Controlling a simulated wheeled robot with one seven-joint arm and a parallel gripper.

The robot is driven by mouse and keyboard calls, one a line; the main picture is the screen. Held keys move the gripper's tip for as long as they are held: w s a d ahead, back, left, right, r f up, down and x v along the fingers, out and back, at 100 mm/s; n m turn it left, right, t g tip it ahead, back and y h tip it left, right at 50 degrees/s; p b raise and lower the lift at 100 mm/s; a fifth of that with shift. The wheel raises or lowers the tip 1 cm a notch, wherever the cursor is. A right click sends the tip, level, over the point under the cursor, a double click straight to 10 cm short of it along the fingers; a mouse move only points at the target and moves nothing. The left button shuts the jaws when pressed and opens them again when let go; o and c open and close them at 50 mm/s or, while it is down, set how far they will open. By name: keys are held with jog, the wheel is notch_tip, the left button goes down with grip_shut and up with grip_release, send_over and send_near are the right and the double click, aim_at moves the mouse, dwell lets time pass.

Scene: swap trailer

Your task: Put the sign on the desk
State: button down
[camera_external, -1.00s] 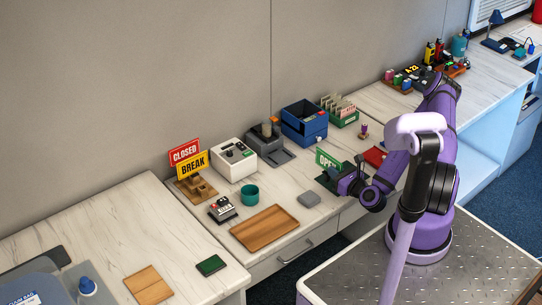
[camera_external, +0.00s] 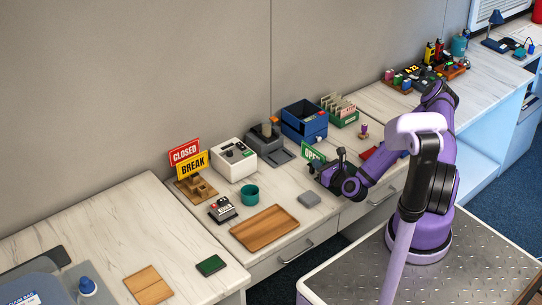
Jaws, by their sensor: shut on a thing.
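A green sign (camera_external: 312,153) with white lettering that starts "OP" is partly hidden behind my gripper. My gripper (camera_external: 322,170) is shut on this green sign, over the right part of the desk (camera_external: 290,199). I cannot tell whether the sign's lower edge touches the desk top. A red CLOSED sign (camera_external: 184,150) and a yellow BREAK sign (camera_external: 193,165) stand upright in a wooden holder (camera_external: 200,188) at the left of the desk, by the wall.
A white box (camera_external: 234,158), a grey machine (camera_external: 268,145) and blue bins (camera_external: 304,122) line the wall. A red item (camera_external: 370,153) is right of my gripper.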

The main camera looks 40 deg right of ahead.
jog(key=shift+f, duration=0.15)
jog(key=c, duration=1.3)
grip_release()
